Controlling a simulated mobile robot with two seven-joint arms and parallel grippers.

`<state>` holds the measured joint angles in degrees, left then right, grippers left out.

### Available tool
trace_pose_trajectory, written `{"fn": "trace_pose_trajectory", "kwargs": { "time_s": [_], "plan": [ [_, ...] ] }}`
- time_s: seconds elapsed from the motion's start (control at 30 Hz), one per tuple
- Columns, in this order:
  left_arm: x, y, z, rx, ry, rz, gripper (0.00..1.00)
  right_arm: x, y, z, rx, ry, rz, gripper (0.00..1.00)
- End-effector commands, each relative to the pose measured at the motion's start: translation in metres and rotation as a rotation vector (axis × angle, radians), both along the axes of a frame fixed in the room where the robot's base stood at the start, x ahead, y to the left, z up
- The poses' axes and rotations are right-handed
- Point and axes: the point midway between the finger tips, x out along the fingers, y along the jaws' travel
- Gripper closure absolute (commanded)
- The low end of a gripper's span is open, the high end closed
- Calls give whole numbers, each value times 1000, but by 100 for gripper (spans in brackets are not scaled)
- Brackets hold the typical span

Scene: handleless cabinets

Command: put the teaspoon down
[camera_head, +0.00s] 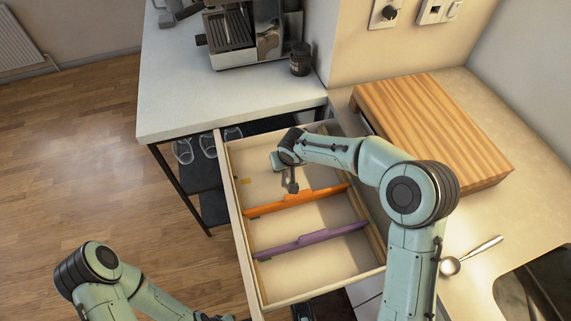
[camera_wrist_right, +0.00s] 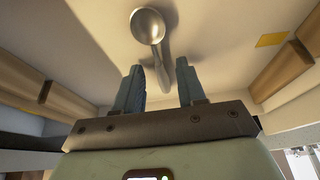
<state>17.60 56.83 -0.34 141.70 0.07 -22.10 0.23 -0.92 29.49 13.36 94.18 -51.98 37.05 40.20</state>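The teaspoon (camera_wrist_right: 149,27) is grey metal and shows in the right wrist view over the pale drawer floor, its bowl away from the hand. Its handle runs back toward the gap between the fingers of my right gripper (camera_wrist_right: 162,88). The fingers stand apart, with room on both sides of the handle. A shadow lies beside the spoon; I cannot tell for sure whether it rests on the floor. In the head view my right gripper (camera_head: 290,184) is low in the back compartment of the open drawer (camera_head: 236,232). My left arm leaves the picture at the bottom, its gripper out of sight.
An orange divider (camera_head: 297,201) and a purple divider (camera_head: 312,241) cross the drawer. A larger spoon (camera_head: 451,266) lies on the right counter, near a wooden board (camera_head: 430,125). A coffee machine (camera_head: 240,35) and a dark jar (camera_head: 300,59) stand on the white counter.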

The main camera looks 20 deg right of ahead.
Motion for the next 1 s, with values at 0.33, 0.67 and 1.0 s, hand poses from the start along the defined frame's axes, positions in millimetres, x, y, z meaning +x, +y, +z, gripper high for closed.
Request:
{"fn": "trace_pose_trajectory", "kwargs": {
  "time_s": [0.33,0.67,1.0],
  "plan": [
    [1,0,4,0,-1,-1,57,-21,0,56,1,-5,0,60],
    [2,0,7,0,-2,0,57,-43,-1,106,0,-2,0,60],
    [2,0,7,0,-2,0,57,-46,-1,113,0,1,1,60]
  ]
}}
